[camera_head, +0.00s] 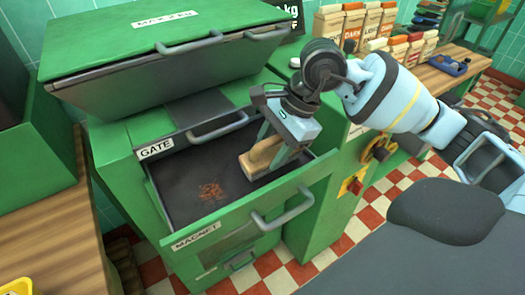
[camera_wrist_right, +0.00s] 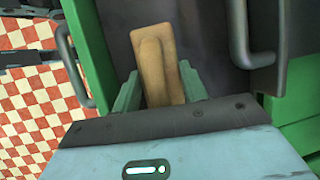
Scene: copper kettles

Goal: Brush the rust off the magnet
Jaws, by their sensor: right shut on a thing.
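The magnet drawer (camera_head: 180,195) is pulled out of the green machine, with a dark flat plate inside it. An orange-brown patch of rust (camera_head: 211,191) lies on the plate, left of my right gripper. My right gripper (camera_head: 272,158) is shut on a brush with a tan wooden back (camera_head: 262,154), held low over or on the plate's right part. The brush back (camera_wrist_right: 158,65) also shows between the green fingers in the right wrist view. Its bristles are hidden, so I cannot tell whether they touch the plate. My left gripper is not in view.
The drawer's front wall (camera_head: 240,225) carries a grey handle (camera_head: 283,212). The gate (camera_head: 200,140) with its handle stands just behind the plate, under the green lid (camera_head: 160,35). A wooden counter (camera_head: 40,220) is at the left. Paper bags (camera_head: 360,25) stand at the back right.

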